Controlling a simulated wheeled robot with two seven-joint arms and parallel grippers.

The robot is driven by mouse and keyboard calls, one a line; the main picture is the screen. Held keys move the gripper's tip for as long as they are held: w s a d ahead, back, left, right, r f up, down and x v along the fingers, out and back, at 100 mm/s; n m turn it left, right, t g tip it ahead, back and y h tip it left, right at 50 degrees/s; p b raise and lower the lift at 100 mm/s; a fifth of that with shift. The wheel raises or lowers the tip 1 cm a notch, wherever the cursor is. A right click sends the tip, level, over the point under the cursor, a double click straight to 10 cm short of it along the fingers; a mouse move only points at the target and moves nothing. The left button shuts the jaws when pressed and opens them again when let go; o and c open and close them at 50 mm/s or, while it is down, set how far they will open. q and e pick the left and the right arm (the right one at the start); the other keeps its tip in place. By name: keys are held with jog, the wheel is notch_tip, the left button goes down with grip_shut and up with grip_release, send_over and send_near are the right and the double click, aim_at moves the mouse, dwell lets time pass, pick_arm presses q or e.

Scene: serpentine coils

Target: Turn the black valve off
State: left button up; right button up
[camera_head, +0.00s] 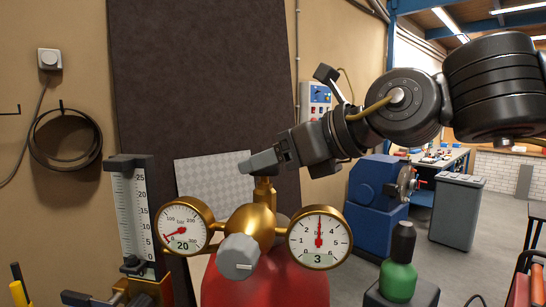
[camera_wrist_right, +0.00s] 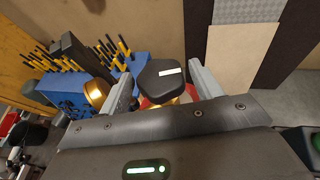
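The black valve knob (camera_wrist_right: 160,82), with a white mark on its top, shows in the right wrist view. It lies between the two fingers of my right gripper (camera_wrist_right: 165,88). The fingers are apart, one on each side of the knob; I cannot tell whether either touches it. In the head view my right gripper (camera_head: 264,160) reaches in from the right and hides the knob. Below it are a brass stem (camera_head: 264,190) and the brass regulator with two round gauges (camera_head: 183,226) (camera_head: 319,238), on a red cylinder (camera_head: 265,287). My left gripper is not in view.
A grey knob (camera_head: 238,257) sits on the regulator's front. A scaled flow tube (camera_head: 134,210) stands close on the left. A blue machine (camera_head: 376,195) and a grey bin (camera_head: 457,210) stand farther back.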

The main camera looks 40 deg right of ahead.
jog(key=c, duration=0.7)
jog(key=m+h+b, duration=0.1)
jog(key=h+b, duration=0.1)
jog(key=b, duration=0.1)
jog(key=shift+a+f+m, duration=0.2)
jog(key=shift+f+m, duration=0.1)
jog(key=shift+m, duration=0.1)
jog(key=shift+a+r+m+h, duration=0.1)
jog(key=shift+r+m+h, duration=0.1)
jog(key=shift+m+h, duration=0.15)
jog(key=shift+r+m+h+b, duration=0.1)
jog(key=shift+m+h+b, duration=0.15)
jog(key=shift+h+b, duration=0.1)
jog(key=o, duration=1)
jog(key=shift+c, duration=0.2)
